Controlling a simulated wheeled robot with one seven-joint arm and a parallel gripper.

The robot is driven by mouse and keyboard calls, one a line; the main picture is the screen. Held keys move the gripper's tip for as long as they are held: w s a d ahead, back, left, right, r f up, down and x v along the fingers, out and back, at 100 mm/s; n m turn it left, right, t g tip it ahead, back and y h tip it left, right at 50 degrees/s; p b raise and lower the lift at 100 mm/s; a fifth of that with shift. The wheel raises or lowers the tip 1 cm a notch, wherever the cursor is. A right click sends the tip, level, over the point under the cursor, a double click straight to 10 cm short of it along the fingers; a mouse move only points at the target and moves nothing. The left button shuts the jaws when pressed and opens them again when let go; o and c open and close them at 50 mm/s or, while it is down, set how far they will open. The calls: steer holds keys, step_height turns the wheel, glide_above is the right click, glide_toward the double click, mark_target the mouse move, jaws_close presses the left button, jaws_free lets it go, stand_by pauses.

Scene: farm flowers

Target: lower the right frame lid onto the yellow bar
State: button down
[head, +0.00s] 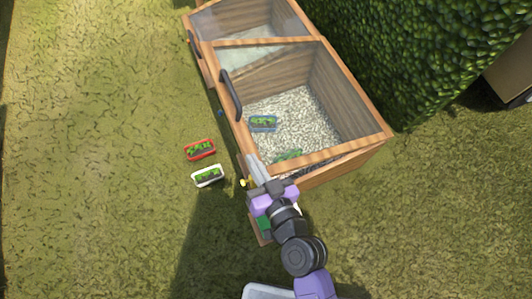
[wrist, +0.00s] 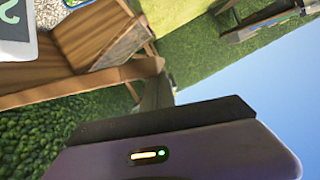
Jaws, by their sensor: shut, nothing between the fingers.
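The right frame lid (head: 332,155) is a glazed wooden panel over the nearer bay, with a dark handle (head: 231,95) on its left edge. A dark wedge shows under its near edge, but I cannot tell how far it is raised. A small yellow piece (head: 245,183), possibly the end of the yellow bar, shows beside my gripper; the rest is hidden. My gripper (head: 256,166) is shut and empty at the lid's near left corner. I cannot tell whether it touches the lid. In the wrist view, a dark finger (wrist: 155,97) shows beside an orange-brown wooden rail (wrist: 100,80).
A second glazed lid (head: 250,20) covers the far bay. A blue tray (head: 263,124) lies on the gravel inside. Red (head: 200,150) and white (head: 208,176) planted trays lie on the grass at left. A hedge (head: 420,50) stands behind. Grass at left is open.

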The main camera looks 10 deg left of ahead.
step_height(320, 180, down, 8)
steer(key=s+a+b, duration=0.1)
steer(key=a+b, duration=0.1)
steer(key=b, duration=0.3)
steer(key=shift+s+r, duration=0.1)
steer(key=shift+r, duration=0.1)
